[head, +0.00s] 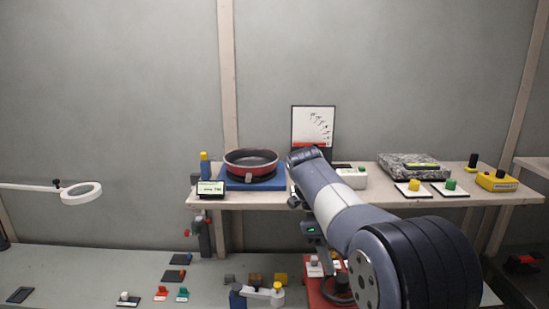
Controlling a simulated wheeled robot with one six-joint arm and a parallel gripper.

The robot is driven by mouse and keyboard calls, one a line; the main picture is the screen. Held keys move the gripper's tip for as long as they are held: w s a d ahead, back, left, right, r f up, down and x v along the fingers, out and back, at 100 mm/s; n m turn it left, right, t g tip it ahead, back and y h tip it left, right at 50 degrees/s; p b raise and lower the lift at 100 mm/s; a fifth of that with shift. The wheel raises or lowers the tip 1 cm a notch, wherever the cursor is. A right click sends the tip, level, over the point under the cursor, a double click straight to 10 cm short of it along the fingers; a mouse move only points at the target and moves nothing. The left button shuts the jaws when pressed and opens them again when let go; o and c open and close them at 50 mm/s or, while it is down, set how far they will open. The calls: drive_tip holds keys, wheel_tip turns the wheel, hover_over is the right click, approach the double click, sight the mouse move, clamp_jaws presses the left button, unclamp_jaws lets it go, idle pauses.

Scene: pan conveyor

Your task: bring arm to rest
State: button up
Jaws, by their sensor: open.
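My arm rises from the lower right, with its large dark joint in front and its grey and white link reaching up and left to the shelf. The arm's far end overlaps the shelf's front edge, just right of the red pan. My gripper's fingertips cannot be made out and seem hidden behind the arm. The red pan (251,162) with a dark inside sits upright on a blue block (252,183) on the shelf, apart from any visible fingers.
The shelf (370,199) also holds a small display (210,188), a granite slab (413,167) and a yellow button box (497,181). A ring lamp (81,193) stands at left. The lower bench (80,271) carries small blocks and a red-based device (321,291); its left part is mostly clear.

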sight(340, 278)
drive_tip(key=v, duration=0.5)
drive_tip(key=x, duration=1)
drive_tip(key=shift+f+n, duration=0.25)
drive_tip(key=shift+n, duration=0.05)
drive_tip(key=n+t+b, duration=0.1)
drive_tip(key=n, duration=0.1)
drive_tip(key=n+t+b, duration=0.1)
drive_tip(key=n, duration=0.2)
drive_tip(key=shift+s+h, duration=0.2)
drive_tip(key=shift+h, duration=0.2)
drive_tip(key=n+t+b, duration=0.1)
drive_tip(key=n+t, duration=0.1)
drive_tip(key=n, duration=0.3)
drive_tip(key=shift+s+r+b, duration=0.1)
drive_tip(key=shift+b, duration=0.2)
drive_tip(key=n+t, duration=0.1)
drive_tip(key=n, duration=0.1)
drive_tip(key=n+t+y, duration=0.1)
drive_tip(key=n, duration=0.2)
drive_tip(key=shift+s+d+n+y+b, duration=0.1)
drive_tip(key=shift+d+n+y+b, duration=0.05)
drive_tip(key=shift+n+y+b, duration=0.2)
drive_tip(key=shift+d+n+t+y, duration=0.15)
drive_tip(key=shift+n+y, duration=0.25)
drive_tip(key=shift+n, duration=0.75)
drive_tip(key=shift+a+n+t+y, duration=0.1)
drive_tip(key=shift+n+t+y, duration=0.2)
drive_tip(key=shift+n, duration=0.8)
drive_tip(key=shift+s+b, duration=0.1)
drive_tip(key=shift+b, duration=0.2)
